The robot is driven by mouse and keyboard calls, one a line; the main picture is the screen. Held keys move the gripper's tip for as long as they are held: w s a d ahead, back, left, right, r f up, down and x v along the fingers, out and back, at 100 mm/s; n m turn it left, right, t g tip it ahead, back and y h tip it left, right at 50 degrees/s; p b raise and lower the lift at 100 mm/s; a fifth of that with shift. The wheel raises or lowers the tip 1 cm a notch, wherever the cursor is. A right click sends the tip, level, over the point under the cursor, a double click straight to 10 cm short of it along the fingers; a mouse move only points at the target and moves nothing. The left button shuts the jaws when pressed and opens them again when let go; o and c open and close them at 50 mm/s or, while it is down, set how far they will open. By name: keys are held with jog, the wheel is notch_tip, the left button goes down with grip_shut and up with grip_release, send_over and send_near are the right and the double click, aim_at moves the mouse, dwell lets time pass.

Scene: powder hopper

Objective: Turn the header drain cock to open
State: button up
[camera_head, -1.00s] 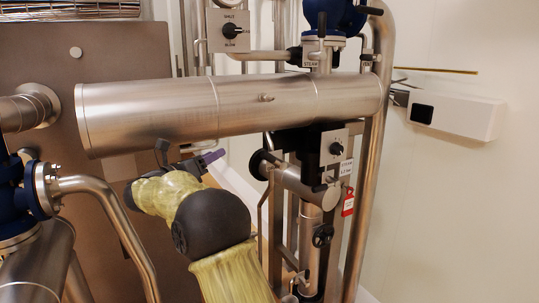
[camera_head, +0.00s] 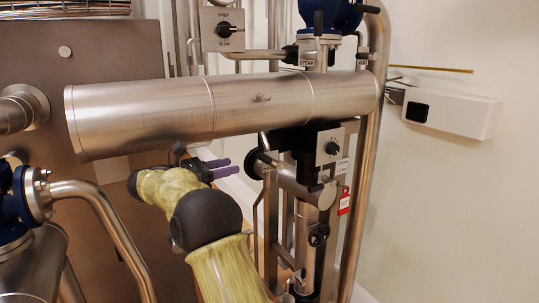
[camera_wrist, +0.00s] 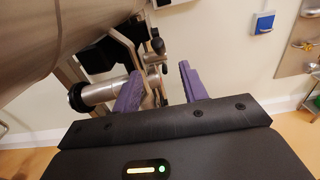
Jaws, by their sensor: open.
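My gripper (camera_head: 222,167) is open and empty, with its purple fingers pointing right, below the big horizontal steel header (camera_head: 200,110). In the wrist view the two fingers (camera_wrist: 161,85) stand apart. Beyond them are thin upright metal bars and a small fitting with a black rounded end (camera_wrist: 157,46). The steel branch pipe with a black end (camera_head: 257,164) lies just right of the fingertips; it also shows left of the fingers in the wrist view (camera_wrist: 90,95). A black round handle (camera_head: 319,235) sits on the lower vertical pipe. I cannot tell for certain which fitting is the drain cock.
A panel with a black selector knob (camera_head: 331,148) hangs under the header, with a red tag (camera_head: 344,204) below right. Another selector box (camera_head: 223,30) is above. A bent steel pipe (camera_head: 110,220) stands left. White wall is at right.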

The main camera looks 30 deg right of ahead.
aim_at(266, 157)
jog(key=d+p, duration=0.2)
jog(key=d, duration=0.2)
jog(key=d+p, duration=0.2)
jog(key=d, duration=0.2)
jog(key=d+p, duration=0.2)
jog(key=d, duration=0.3)
jog(key=shift+s+r, duration=0.15)
jog(key=shift+s, duration=0.1)
jog(key=shift+d, duration=0.5)
jog(key=shift+c, duration=0.2)
grip_shut()
